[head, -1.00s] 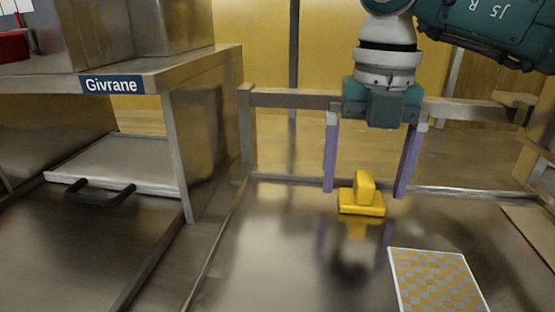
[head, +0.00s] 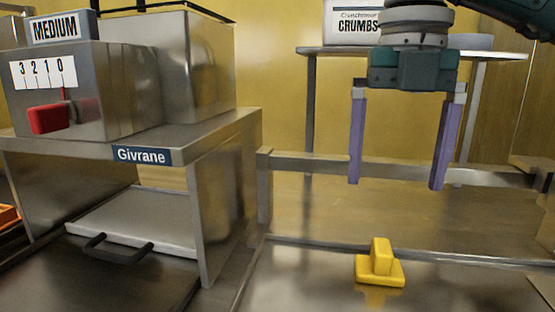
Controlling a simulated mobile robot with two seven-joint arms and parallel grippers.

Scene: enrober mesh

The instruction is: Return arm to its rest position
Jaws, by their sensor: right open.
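My right gripper (head: 397,184) hangs from the top right of the head view with its two purple fingers pointing down. It is open, with nothing between the fingers. A yellow block-shaped piece with an upright grip (head: 381,268) sits on the steel table below it. The fingertips are clearly above and apart from this yellow piece. My left gripper is not in view.
At left stands a steel machine with a "Givrane" label (head: 142,155), a red lever (head: 48,118) and a tray with a black handle (head: 140,225). A rail (head: 320,166) runs behind the table. A "CRUMBS" box (head: 354,22) stands on a back shelf (head: 470,55).

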